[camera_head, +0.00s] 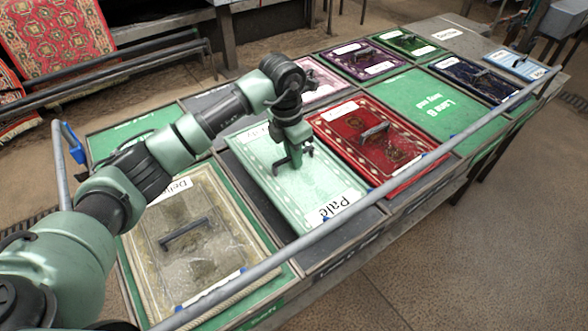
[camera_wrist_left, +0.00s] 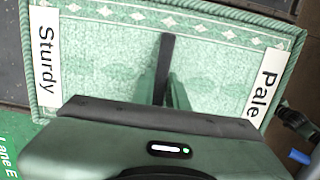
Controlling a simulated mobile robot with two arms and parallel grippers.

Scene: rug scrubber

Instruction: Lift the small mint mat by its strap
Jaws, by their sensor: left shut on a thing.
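The mint mat (camera_head: 318,185) has a pale patterned face and a corded border. It lies in the middle of the near row in the head view, with a "Pale" label at its front end. The left wrist view shows the mat (camera_wrist_left: 105,65) with "Sturdy" and "Pale" labels at opposite ends. Its dark strap (camera_wrist_left: 166,50) stands out across the middle. My left gripper (camera_head: 292,166) points down over the mat's middle, shut on the strap; its fingers (camera_wrist_left: 165,92) flank the strap. I cannot tell whether the mat is clear of the surface below.
A red mat (camera_head: 345,130) lies close on the right and a worn beige mat (camera_head: 150,240) on the left, both with dark straps. A grey rail (camera_head: 405,183) runs along the table's front. A green lane panel (camera_head: 425,105) is bare beyond the red mat.

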